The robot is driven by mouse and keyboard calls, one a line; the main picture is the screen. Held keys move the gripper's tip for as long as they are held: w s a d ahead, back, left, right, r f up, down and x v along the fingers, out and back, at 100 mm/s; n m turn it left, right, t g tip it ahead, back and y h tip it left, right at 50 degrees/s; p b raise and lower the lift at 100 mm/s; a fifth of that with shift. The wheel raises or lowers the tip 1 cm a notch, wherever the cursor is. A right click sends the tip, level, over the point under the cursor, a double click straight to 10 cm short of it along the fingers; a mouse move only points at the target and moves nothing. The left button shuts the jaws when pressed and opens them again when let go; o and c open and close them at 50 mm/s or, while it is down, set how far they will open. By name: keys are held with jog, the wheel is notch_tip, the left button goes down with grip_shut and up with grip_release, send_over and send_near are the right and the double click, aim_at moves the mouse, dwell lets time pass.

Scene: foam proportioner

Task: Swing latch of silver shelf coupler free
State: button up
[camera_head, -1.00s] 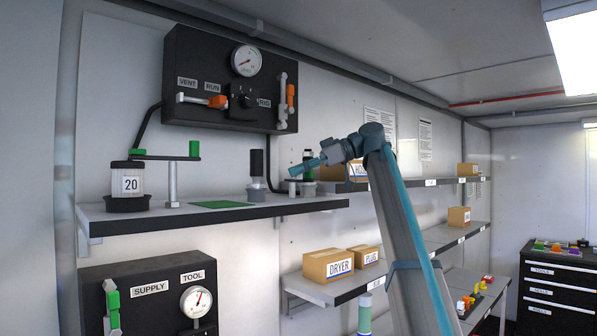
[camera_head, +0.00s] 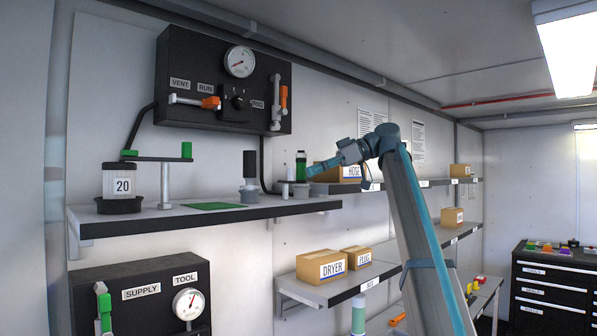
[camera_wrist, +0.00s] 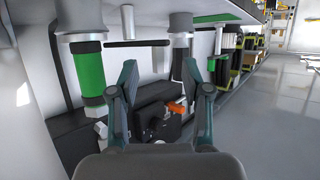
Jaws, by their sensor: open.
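My gripper (camera_head: 312,171) is at the right end of the upper shelf in the head view, pointing left. In the wrist view my gripper (camera_wrist: 160,72) has its two fingers spread, with nothing between them. The wrist picture looks upside down. Two silver-grey couplers show on the shelf; I cannot tell which one the task names. One (camera_head: 249,193) carries a dark cylinder (camera_wrist: 178,60); the other (camera_head: 302,190) carries a green cylinder (camera_wrist: 90,73). A dark bar (camera_wrist: 138,43) crosses between them in the wrist view.
The upper shelf (camera_head: 110,218) also holds a canister marked 20 (camera_head: 122,186), a green-ended bar on a post (camera_head: 166,180) and a green pad (camera_head: 213,206). A black gauge panel (camera_head: 205,70) hangs above. Boxes (camera_head: 321,266) sit on a lower shelf.

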jog(key=d, duration=0.6)
jog(key=shift+d, duration=0.4)
jog(key=shift+w, duration=0.1)
